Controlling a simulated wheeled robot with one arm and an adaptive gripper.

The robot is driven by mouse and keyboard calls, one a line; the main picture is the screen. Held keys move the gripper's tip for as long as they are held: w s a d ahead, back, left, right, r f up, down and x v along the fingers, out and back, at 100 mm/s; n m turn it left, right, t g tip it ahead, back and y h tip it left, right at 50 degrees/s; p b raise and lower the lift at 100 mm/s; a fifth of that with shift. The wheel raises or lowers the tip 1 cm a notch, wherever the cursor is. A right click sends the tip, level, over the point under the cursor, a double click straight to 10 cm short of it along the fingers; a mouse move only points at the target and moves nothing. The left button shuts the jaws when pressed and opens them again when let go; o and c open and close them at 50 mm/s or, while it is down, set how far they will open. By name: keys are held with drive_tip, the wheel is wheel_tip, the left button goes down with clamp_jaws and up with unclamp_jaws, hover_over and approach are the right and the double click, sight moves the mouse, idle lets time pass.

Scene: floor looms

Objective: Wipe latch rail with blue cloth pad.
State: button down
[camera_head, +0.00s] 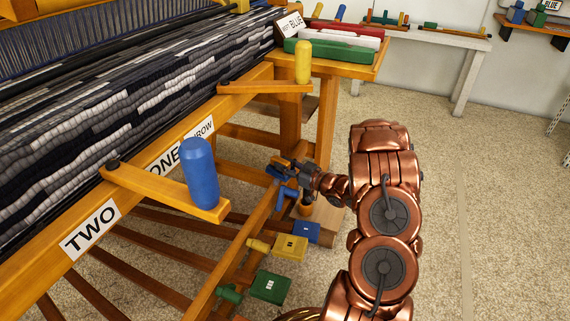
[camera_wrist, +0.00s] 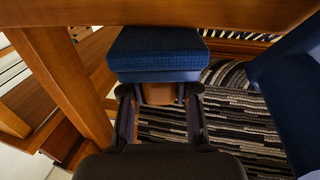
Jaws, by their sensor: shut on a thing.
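A blue cloth pad (camera_wrist: 155,55) with a fine woven pattern sits between the fingers of my gripper (camera_wrist: 160,98) in the wrist view. My gripper is shut on it. A wooden beam (camera_wrist: 160,12) runs just above the pad; I cannot tell whether they touch, or whether this beam is the latch rail. In the head view my gripper (camera_head: 284,172) is low beside the loom's wooden frame, near small blue and yellow parts. The pad is hard to tell from these parts there.
Arms with a blue handle (camera_head: 201,173) and a yellow handle (camera_head: 303,62) stick out from the loom beam. Blue (camera_head: 306,233), yellow (camera_head: 290,248) and green (camera_head: 270,287) blocks are low by the frame. A large blue shape (camera_wrist: 290,90) stands close at right. Floor at right is clear.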

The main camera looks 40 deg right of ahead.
drive_tip(key=shift+f, duration=0.3)
drive_tip(key=shift+a, duration=0.1)
